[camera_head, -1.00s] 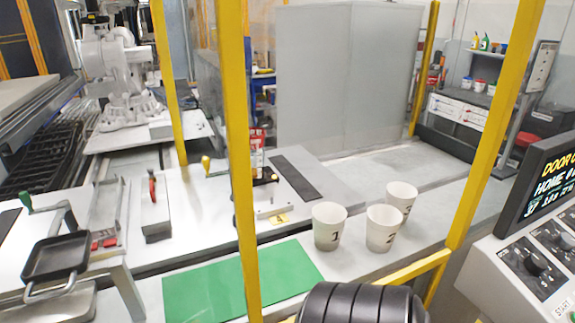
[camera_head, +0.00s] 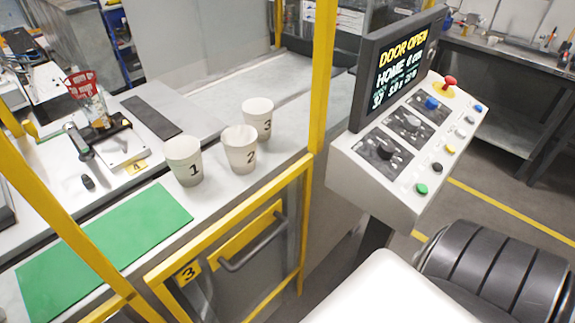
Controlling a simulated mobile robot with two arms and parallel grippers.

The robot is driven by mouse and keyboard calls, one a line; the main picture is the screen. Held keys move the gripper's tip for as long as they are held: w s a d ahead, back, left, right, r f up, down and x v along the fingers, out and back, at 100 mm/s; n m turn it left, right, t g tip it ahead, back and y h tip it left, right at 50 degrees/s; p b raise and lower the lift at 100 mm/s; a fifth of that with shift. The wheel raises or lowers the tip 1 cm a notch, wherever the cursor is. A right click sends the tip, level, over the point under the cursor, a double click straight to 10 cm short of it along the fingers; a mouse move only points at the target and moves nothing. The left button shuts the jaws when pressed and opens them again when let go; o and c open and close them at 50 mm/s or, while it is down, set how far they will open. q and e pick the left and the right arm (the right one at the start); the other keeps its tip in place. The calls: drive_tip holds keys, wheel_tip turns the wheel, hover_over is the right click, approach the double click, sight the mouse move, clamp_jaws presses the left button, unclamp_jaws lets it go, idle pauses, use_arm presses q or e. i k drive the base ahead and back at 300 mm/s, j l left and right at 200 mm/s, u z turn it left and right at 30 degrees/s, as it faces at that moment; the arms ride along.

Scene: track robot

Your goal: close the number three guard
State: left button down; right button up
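The number three guard is a low yellow-framed gate (camera_head: 232,222) at the lower middle. It has a yellow plate marked 3 (camera_head: 188,272) and a grey bar handle (camera_head: 252,248). The console screen (camera_head: 400,65) reads DOOR OPEN; from the gate's shape alone I cannot tell how far it stands open. Neither gripper is in view. A white link and a black ribbed joint of my own arm fill the lower right, to the right of the gate.
The control console (camera_head: 410,150) with knobs and buttons stands right of the gate. Cups marked 1 (camera_head: 184,162), 2 (camera_head: 240,150) and 3 (camera_head: 258,118) stand on the bench behind it, beside a green mat (camera_head: 105,240). Open floor (camera_head: 520,205) lies at the right.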

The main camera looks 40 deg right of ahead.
sight(155, 279)
drive_tip(key=l+z, duration=0.1)
drive_tip(key=z, duration=0.7)
drive_tip(key=k+j+z, duration=0.1)
drive_tip(key=j, duration=0.3)
drive_tip(key=k+j, duration=0.2)
drive_tip(key=j, duration=0.2)
drive_tip(key=k+j+z, duration=0.15)
drive_tip(key=j, duration=0.3)
